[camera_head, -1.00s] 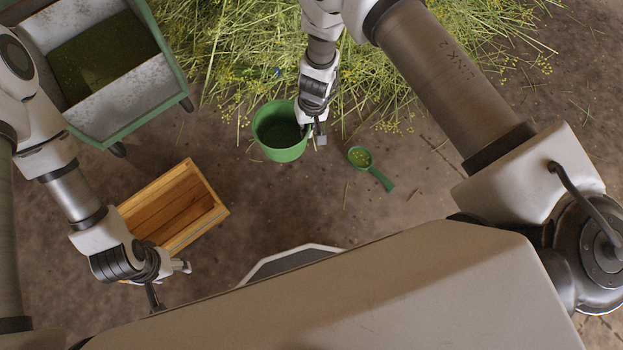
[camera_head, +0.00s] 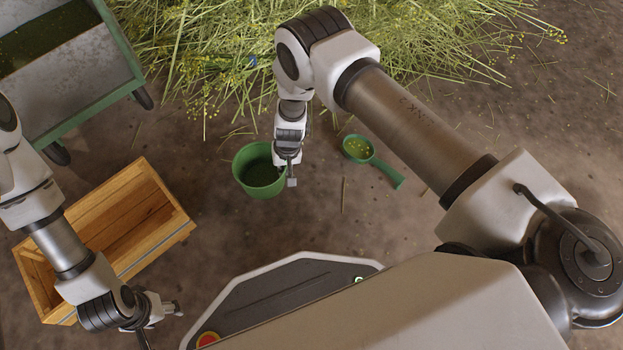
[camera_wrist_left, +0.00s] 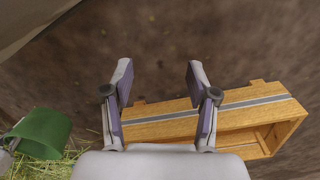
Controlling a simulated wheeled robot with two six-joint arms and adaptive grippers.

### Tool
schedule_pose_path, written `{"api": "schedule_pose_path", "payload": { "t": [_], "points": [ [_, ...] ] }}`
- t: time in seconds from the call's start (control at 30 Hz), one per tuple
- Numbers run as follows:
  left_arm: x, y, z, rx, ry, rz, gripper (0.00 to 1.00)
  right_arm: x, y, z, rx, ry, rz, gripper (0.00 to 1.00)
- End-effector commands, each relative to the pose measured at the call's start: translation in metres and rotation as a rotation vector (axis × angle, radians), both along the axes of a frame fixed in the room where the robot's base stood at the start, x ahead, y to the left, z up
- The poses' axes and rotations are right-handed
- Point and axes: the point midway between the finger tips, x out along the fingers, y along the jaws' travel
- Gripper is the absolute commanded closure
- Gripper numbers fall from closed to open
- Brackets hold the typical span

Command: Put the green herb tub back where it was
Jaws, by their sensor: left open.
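The green herb tub (camera_head: 245,178) is in the head view, left of the middle, open side up with dark green inside. My right gripper (camera_head: 289,176) is at the tub's right rim and appears shut on it; its fingertips are partly hidden. In the left wrist view the tub (camera_wrist_left: 42,133) shows at the left edge, with part of my right gripper beside it. My left gripper (camera_head: 166,312) is open and empty near the wooden crate. In its wrist view its two fingers (camera_wrist_left: 158,82) are spread apart, with nothing between them.
A wooden crate (camera_head: 152,243) stands on the floor at the left, close to my left gripper. A green-framed metal cart (camera_head: 95,118) is at the upper left. Cut herbs (camera_head: 430,40) lie along the back. A green scoop (camera_head: 386,172) lies right of the tub. Floor at the right is clear.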

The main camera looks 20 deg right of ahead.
Motion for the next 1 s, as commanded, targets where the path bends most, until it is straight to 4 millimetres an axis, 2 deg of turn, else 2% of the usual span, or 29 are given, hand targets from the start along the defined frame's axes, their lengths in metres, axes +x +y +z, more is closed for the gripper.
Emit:
{"api": "schedule_pose_path", "payload": {
  "t": [0.03,0.1,0.2,0.43,0.5,0.6,0.8,0.97,1.0],
  "points": [
    [0.000,0.000,-0.004,0.000,0.000,0.001,0.41,-0.005,-0.017,-0.004,0.000,0.002,-0.010,1.00],
    [0.000,0.000,-0.010,0.000,0.000,0.001,0.41,-0.011,-0.039,-0.007,0.000,0.002,-0.010,1.00],
    [0.000,0.000,-0.019,0.000,-0.001,0.003,0.41,-0.018,-0.064,-0.011,-0.001,0.002,-0.011,1.00],
    [0.001,0.001,-0.031,0.001,-0.003,0.006,0.41,-0.027,-0.092,-0.013,0.000,0.001,-0.005,1.00],
    [0.004,0.001,-0.049,0.003,-0.012,0.002,0.41,-0.027,-0.092,-0.034,0.000,0.001,0.000,1.00],
    [0.010,0.001,-0.064,0.005,-0.027,-0.006,0.41,-0.026,-0.092,-0.049,0.000,0.000,0.001,1.00],
    [0.011,0.001,-0.059,0.006,-0.031,-0.008,0.41,-0.026,-0.091,-0.044,0.000,-0.001,0.001,1.00],
    [0.012,0.001,-0.062,0.006,-0.032,-0.009,0.41,-0.026,-0.091,-0.049,0.000,-0.001,0.001,1.00],
    [0.012,0.001,-0.061,0.006,-0.032,-0.009,0.41,-0.026,-0.091,-0.048,0.000,-0.001,0.001,0.88]
  ]
}}
